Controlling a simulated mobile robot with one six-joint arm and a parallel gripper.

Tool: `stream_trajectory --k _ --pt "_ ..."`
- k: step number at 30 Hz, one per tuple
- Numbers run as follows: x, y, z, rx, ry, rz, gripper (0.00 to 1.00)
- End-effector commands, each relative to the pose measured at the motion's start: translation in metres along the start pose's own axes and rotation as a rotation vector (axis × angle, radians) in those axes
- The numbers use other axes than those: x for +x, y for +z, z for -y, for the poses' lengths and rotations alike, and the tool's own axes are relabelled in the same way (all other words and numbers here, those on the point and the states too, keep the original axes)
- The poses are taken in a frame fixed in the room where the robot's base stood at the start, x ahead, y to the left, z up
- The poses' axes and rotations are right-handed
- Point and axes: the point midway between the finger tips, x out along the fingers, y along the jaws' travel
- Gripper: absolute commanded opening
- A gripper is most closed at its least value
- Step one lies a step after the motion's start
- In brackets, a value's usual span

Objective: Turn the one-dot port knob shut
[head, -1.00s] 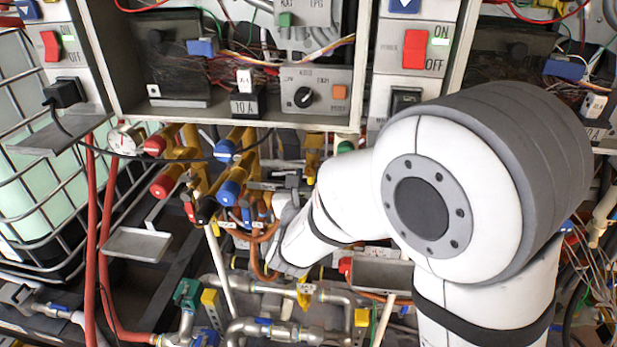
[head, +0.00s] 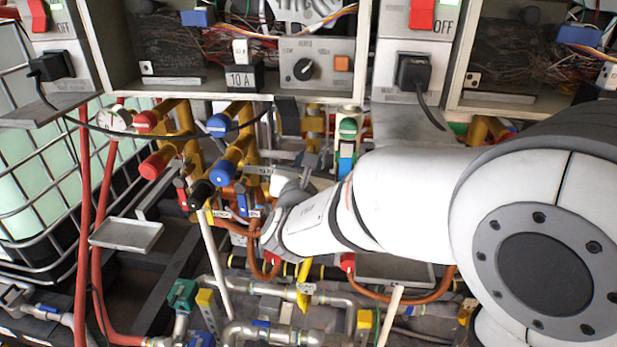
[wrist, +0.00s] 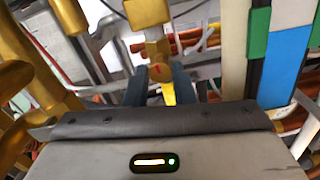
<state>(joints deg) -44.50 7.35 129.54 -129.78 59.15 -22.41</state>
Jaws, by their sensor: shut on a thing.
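My gripper (wrist: 160,85) is at a brass valve fitting (wrist: 148,14) in the wrist view. I cannot make out any dots on the knob. In the head view the brass fitting (head: 314,122) stands under the cabinet, left of a green, white and blue part. My gripper (head: 311,163) reaches up to it from below; the knob itself is hidden there.
The green, white and blue part (wrist: 290,45) stands close on the right of my gripper. Brass pipes with red and blue caps (head: 222,172) crowd the left. The cabinet's lower edge (head: 215,100) is above, and orange hoses and metal pipes (head: 300,290) lie below.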

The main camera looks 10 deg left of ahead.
Motion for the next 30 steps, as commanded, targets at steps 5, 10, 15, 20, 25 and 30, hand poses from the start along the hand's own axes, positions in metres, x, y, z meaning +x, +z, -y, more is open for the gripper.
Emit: stream_trajectory --k 5,10,15,20,25,30 --pt "-0.0002 -0.0018 0.0006 0.064 0.000 0.000 0.00" --pt "-0.0002 0.0000 0.0001 0.073 0.000 -0.002 0.00" --pt "-0.0002 0.0001 0.0000 0.072 0.001 -0.002 0.00" --pt "-0.0003 0.0001 0.0000 0.071 0.001 -0.002 0.35" --pt "-0.0002 0.0001 0.0000 0.071 0.001 -0.002 0.45" --pt "-0.0007 0.0001 0.0000 0.071 0.001 -0.001 0.45"
